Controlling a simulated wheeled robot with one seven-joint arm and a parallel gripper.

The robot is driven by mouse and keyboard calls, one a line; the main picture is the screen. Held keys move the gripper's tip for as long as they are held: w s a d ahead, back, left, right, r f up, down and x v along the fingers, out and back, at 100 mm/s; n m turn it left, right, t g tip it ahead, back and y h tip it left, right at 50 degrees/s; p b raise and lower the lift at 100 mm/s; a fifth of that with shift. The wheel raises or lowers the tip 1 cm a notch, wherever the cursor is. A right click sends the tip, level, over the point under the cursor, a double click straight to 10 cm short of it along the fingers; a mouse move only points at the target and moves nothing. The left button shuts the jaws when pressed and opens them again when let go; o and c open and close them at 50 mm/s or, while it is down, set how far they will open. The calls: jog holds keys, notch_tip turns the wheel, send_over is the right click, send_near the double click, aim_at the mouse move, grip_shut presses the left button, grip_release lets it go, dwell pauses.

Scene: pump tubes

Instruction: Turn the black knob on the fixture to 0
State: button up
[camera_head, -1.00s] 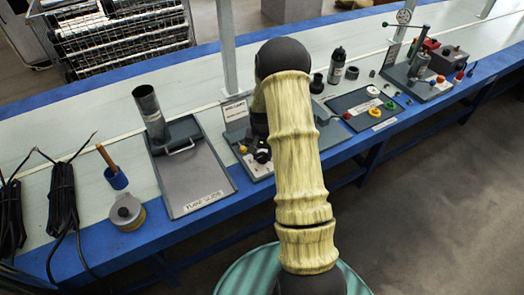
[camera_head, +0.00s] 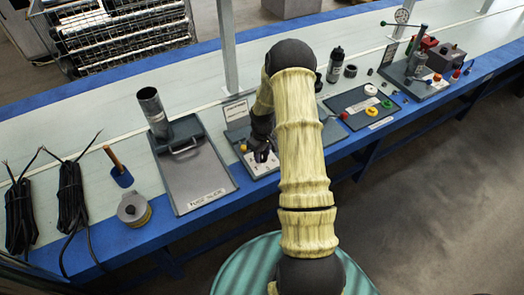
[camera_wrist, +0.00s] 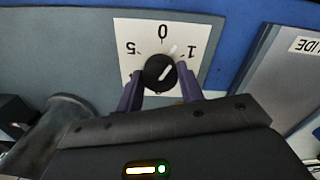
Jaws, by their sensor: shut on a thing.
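The black knob (camera_wrist: 160,72) sits on a white dial plate (camera_wrist: 140,28) marked 5, 0 and 1 in the wrist view. The knob's white pointer line slants up and right, between the 0 and the 1. My gripper (camera_wrist: 160,82) has its two dark purple fingers on either side of the knob and is shut on it. In the head view my gripper (camera_head: 262,148) is over the grey fixture (camera_head: 258,168), left of my arm, and mostly hides the knob there.
A grey tray (camera_head: 205,180) with an upright metal tube (camera_head: 152,108) stands left of the fixture. A board with coloured rings (camera_head: 352,107) lies to the right. Black cables (camera_head: 72,205) and a round tin (camera_head: 133,209) are farther left on the blue-edged bench.

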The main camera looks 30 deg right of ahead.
aim_at(262, 154)
jog(key=n+p, duration=0.2)
jog(key=n, duration=0.3)
jog(key=shift+w+r+n, duration=0.1)
jog(key=shift+w+n, duration=0.05)
jog(key=shift+n, duration=0.15)
dwell(0.4)
jog(key=o, duration=1)
notch_tip(262, 154, up, 17)
jog(key=shift+r+p, duration=0.15)
jog(key=shift+p, duration=0.25)
